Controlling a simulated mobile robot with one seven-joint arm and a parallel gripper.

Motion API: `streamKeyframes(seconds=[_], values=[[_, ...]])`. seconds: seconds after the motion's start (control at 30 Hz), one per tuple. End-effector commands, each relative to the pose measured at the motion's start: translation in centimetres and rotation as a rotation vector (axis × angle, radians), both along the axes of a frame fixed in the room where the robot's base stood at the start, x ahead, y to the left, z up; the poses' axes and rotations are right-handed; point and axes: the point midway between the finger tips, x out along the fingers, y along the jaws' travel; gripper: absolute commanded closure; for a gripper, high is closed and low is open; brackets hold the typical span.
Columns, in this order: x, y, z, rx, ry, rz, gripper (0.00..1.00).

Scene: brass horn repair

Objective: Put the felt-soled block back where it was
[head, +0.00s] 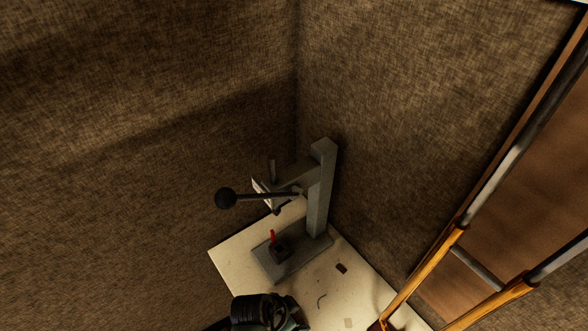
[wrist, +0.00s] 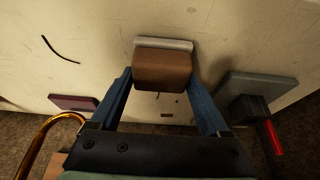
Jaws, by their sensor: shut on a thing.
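The felt-soled block (wrist: 165,72) is brown with a pale grey layer (wrist: 165,44) along its far edge in the wrist view. My gripper (wrist: 162,78) has blue fingers on both sides of it and is shut on it. The block is over the cream bench top (wrist: 105,50); whether it touches the bench is not clear. In the head view my fingers and the block cannot be made out.
A grey lever press (head: 320,190) with a black ball knob (head: 226,198) stands on the bench near the wall corner. A black piece with a red handle (wrist: 275,137) is on its base. A dark red pad (wrist: 75,103), a dark curved wire (wrist: 60,50) and brass tubing (wrist: 38,138) are at left.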

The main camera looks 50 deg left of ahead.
Motion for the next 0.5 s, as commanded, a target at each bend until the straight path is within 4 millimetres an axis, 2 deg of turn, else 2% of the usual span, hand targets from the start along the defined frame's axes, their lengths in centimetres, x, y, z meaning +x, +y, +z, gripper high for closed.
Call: streamKeyframes(seconds=[0.43,0.47,0.5], values=[[0.02,0.0,-0.92,0.001,-0.001,-0.001,0.65],[0.02,0.0,-0.79,0.001,-0.001,0.0,0.15],[0.01,-0.01,-0.75,0.001,-0.001,0.0,0.08]])
